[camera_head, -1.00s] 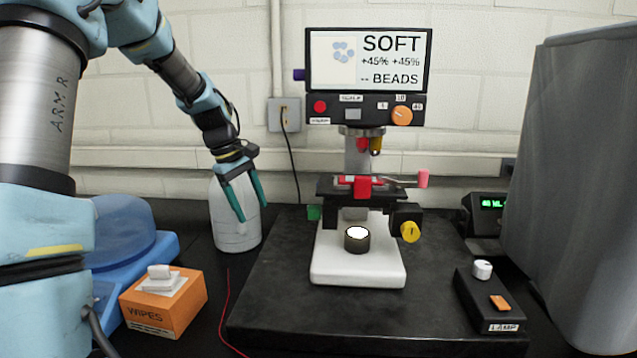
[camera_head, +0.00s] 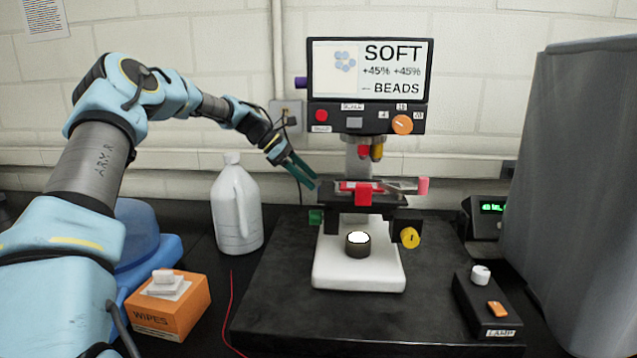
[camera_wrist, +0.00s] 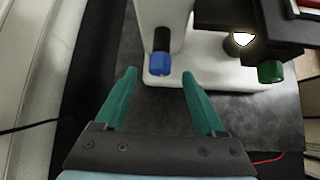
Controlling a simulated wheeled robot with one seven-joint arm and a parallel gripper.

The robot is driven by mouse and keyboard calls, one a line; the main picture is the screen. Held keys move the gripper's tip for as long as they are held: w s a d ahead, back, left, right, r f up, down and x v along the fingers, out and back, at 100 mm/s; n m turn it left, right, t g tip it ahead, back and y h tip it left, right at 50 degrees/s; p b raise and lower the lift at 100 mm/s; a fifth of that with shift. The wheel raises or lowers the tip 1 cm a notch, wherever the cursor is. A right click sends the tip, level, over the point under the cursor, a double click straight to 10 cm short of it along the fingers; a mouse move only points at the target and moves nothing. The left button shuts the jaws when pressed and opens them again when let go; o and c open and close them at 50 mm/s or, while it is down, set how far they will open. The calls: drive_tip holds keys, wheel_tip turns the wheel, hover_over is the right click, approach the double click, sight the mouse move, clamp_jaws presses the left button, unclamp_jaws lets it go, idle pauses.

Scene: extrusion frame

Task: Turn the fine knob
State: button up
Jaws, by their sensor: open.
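The microscope (camera_head: 365,190) stands on a dark slab and has several coloured knobs. A yellow knob (camera_head: 410,237) is on its right side. A green knob (camera_head: 316,217) is on its left side and also shows in the wrist view (camera_wrist: 270,72). A blue knob (camera_wrist: 160,63) on a dark shaft shows in the wrist view, just past and between my fingertips; I cannot pick it out in the head view. I cannot read which knob is the fine one. My gripper (camera_head: 311,184) is open and empty at the left of the stage; it also shows in the wrist view (camera_wrist: 160,76).
A white jug (camera_head: 237,210) stands left of the slab, below my forearm. The orange wipes box (camera_head: 170,308) is at the front left. A lamp box (camera_head: 487,305) is at the right. A large grey cover (camera_head: 580,180) fills the right side. The screen (camera_head: 370,68) reads SOFT.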

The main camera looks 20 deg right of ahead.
drive_tip(key=shift+p+x, duration=0.6)
drive_tip(key=shift+x, duration=1.55)
drive_tip(key=shift+c, duration=0.3)
clamp_jaws()
